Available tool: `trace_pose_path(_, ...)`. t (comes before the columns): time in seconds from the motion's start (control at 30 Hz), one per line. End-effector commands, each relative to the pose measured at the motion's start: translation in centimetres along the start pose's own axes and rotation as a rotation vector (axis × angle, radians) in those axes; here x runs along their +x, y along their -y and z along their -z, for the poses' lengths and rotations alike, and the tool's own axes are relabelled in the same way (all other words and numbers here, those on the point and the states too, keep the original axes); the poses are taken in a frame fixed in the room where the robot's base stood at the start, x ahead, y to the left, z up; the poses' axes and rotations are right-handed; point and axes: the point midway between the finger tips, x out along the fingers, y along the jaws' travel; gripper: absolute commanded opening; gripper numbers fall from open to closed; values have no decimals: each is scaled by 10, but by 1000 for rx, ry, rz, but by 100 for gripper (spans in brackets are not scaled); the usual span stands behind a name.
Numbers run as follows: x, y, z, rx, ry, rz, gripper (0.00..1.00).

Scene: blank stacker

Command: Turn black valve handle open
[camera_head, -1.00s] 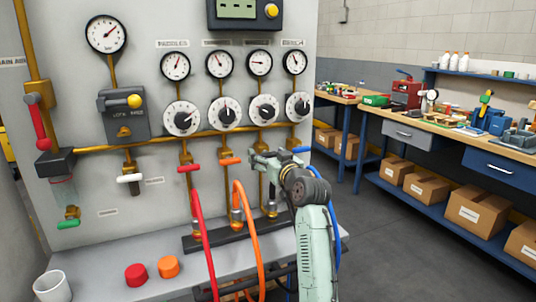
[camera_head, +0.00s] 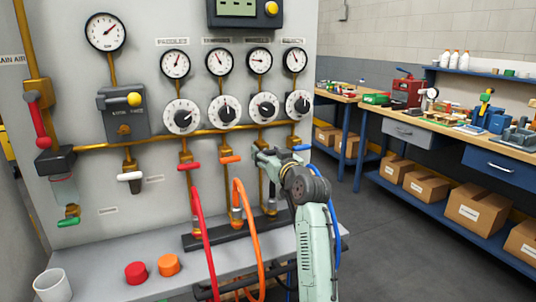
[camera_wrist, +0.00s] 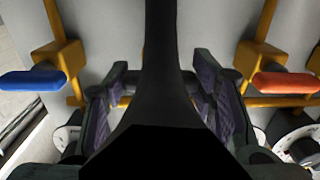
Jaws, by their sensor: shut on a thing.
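The black valve handle (camera_wrist: 162,60) runs down the middle of the wrist view as a long dark shape, very near the camera. My gripper (camera_wrist: 160,105) has one finger on each side of it and is shut on it; the contact itself is partly hidden. In the head view my gripper (camera_head: 262,158) is at the third pipe of the panel, between the orange valve handle (camera_head: 230,159) and the blue valve handle (camera_head: 303,148). There it hides the black handle. The blue handle (camera_wrist: 32,80) and orange handle (camera_wrist: 286,82) flank it in the wrist view.
A red hose (camera_head: 205,240) and an orange hose (camera_head: 254,235) hang left of my arm, and a blue hose (camera_head: 336,230) hangs close on its right. A red cap (camera_head: 136,273), an orange cap (camera_head: 169,264) and a white cup (camera_head: 52,286) stand on the ledge.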

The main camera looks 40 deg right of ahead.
Motion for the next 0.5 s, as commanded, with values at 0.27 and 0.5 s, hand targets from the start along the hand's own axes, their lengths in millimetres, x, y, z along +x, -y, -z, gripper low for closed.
trace_pose_path(0.27, 0, 1, -4, -81, -1, 1, 23)
trace_pose_path(0.5, 0, 1, -6, -260, -2, 0, 23)
